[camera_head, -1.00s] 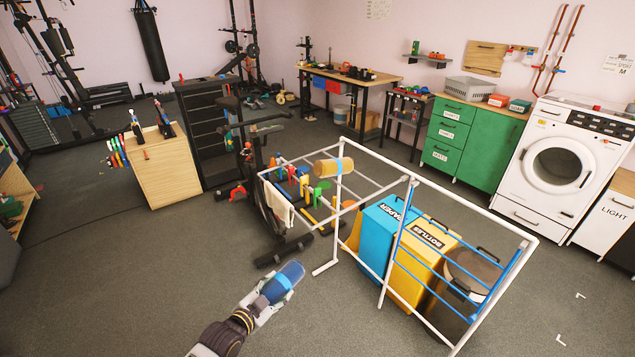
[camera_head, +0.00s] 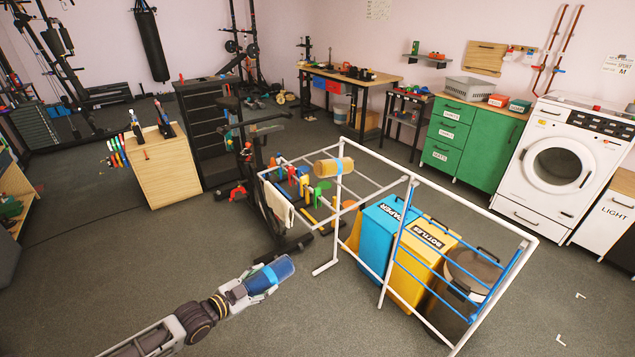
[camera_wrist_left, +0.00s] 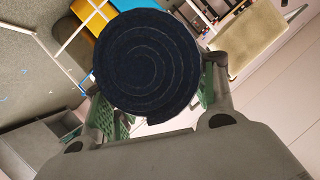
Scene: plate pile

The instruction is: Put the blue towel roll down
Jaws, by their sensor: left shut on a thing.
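The blue towel roll (camera_head: 279,268) is held by my left gripper (camera_head: 260,281), in the lower middle of the head view. It is in the air, tilted, in front of the drying rack. In the left wrist view the roll's dark spiral end (camera_wrist_left: 148,62) faces the camera, between the green-padded fingers (camera_wrist_left: 158,108). The left gripper is shut on the roll. My right gripper is not in view.
A white drying rack (camera_head: 471,199) stands just right of the roll, with a tan roll (camera_head: 333,167) on it. Blue (camera_head: 373,236) and yellow (camera_head: 408,277) bins stand behind its bars. An exercise bike (camera_head: 262,190) is behind. The floor (camera_head: 110,265) at left is clear.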

